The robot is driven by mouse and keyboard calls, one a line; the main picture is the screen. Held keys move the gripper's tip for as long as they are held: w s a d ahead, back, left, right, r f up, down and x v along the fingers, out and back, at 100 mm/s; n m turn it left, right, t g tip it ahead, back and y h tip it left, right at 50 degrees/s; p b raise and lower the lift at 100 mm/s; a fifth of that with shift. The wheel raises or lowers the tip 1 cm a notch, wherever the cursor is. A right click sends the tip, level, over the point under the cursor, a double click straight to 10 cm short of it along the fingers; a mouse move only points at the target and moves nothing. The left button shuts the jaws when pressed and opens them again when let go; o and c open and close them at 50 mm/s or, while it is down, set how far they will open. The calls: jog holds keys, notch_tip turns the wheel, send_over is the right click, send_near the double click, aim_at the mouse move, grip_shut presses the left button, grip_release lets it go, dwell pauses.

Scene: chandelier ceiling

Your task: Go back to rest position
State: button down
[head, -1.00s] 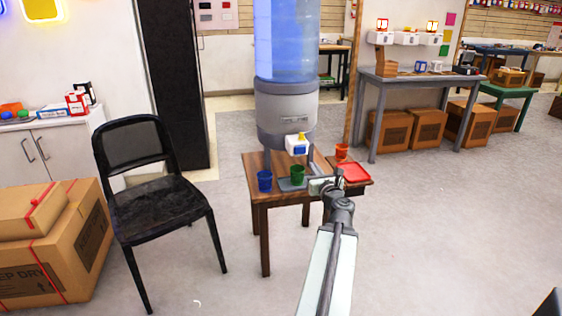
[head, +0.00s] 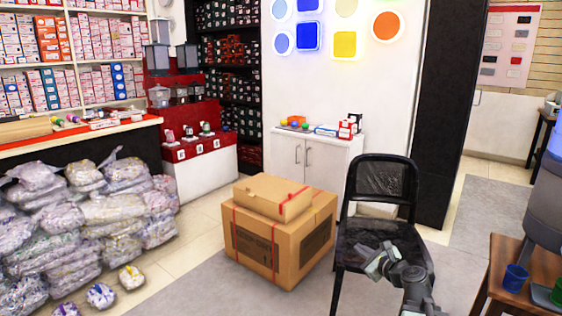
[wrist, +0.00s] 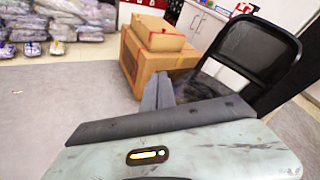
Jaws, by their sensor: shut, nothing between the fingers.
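My gripper (head: 378,262) shows in the head view at the lower right, in front of the black chair's seat in the picture. It is shut and empty. My arm is folded close and low, with its lower part cut off by the bottom edge. In the wrist view the grey fingers of my gripper (wrist: 158,92) are together, pointing toward the cardboard boxes, with nothing between them.
The black chair (head: 382,178) stands near my arm. Stacked cardboard boxes (head: 285,247) are left of it. Wrapped bags (head: 95,215) pile at far left. A wooden table (head: 508,252) with a blue cup (head: 515,278) is at right. Floor before the boxes is clear.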

jog(key=s+a+f+n+g+y, duration=0.1)
jog(key=s+a+f+n+g, duration=0.15)
jog(key=a+f+n, duration=0.4)
jog(key=s+a+f+n+g, duration=0.1)
jog(key=a+n+g, duration=0.2)
jog(key=a, duration=0.6)
jog(key=s+a+f+n+g+y, duration=0.1)
jog(key=s+a+f+n+g, duration=0.15)
jog(key=a+n, duration=0.35)
jog(key=s+d+f+n+g+h, duration=0.3)
jog(key=s+f+n, duration=0.1)
jog(key=s+n, duration=0.2)
jog(key=s+d+f+n+g+h, duration=0.3)
jog(key=s+d+n, duration=0.1)
jog(key=s+n, duration=0.15)
notch_tip(320, 180, up, 36)
jog(key=p, duration=3.6)
jog(key=shift+a+f, duration=0.15)
jog(key=shift+a, duration=0.2)
jog(key=shift+s, duration=0.1)
